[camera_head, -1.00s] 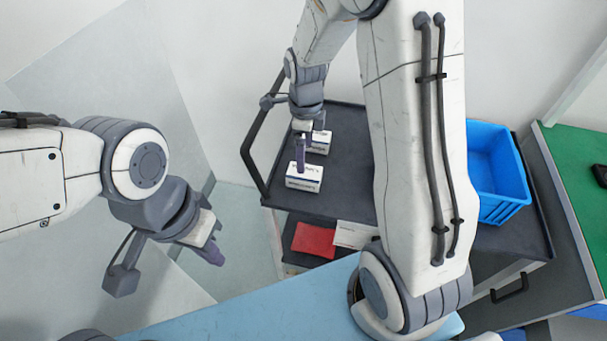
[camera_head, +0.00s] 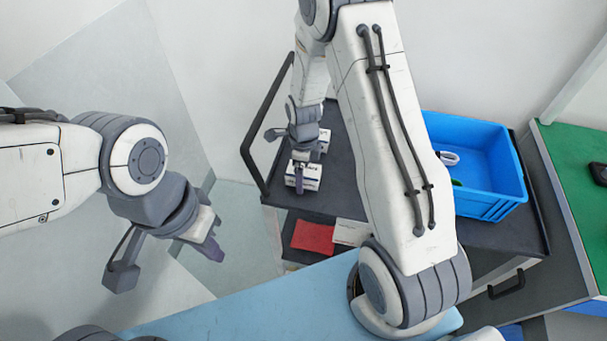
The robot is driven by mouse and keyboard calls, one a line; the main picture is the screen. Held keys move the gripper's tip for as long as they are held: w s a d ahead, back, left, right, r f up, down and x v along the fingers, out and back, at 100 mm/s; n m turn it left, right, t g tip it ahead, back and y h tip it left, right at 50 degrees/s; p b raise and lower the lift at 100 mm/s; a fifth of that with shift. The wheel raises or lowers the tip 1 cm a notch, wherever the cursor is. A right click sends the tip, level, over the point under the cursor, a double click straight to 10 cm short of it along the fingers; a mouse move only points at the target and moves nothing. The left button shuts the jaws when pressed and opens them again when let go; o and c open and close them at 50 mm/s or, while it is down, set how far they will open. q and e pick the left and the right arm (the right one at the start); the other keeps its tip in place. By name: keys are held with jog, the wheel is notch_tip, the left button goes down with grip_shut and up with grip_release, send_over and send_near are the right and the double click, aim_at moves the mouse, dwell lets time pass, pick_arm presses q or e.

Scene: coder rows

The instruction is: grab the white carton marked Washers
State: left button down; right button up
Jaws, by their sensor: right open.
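Two small white cartons with dark print stand on the dark top of a cart. The nearer carton (camera_head: 313,183) is partly covered by my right gripper; the farther carton (camera_head: 324,142) is partly behind my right wrist. The print is too small to tell which is marked Washers. My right gripper (camera_head: 300,178) is open at the nearer carton, with a finger in front of it. I cannot tell whether it touches. My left gripper (camera_head: 211,249) hangs at the left, away from the cart. Its jaw opening is not clear.
A blue crate (camera_head: 490,208) on the right of the cart (camera_head: 345,190) holds a white ring-like thing and something green. A red item (camera_head: 313,237) and a white item (camera_head: 350,232) lie on the lower shelf. A green-topped surface (camera_head: 570,165) is at the far right.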

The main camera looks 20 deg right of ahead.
jog(key=c, duration=1.5)
jog(key=shift+r, duration=0.15)
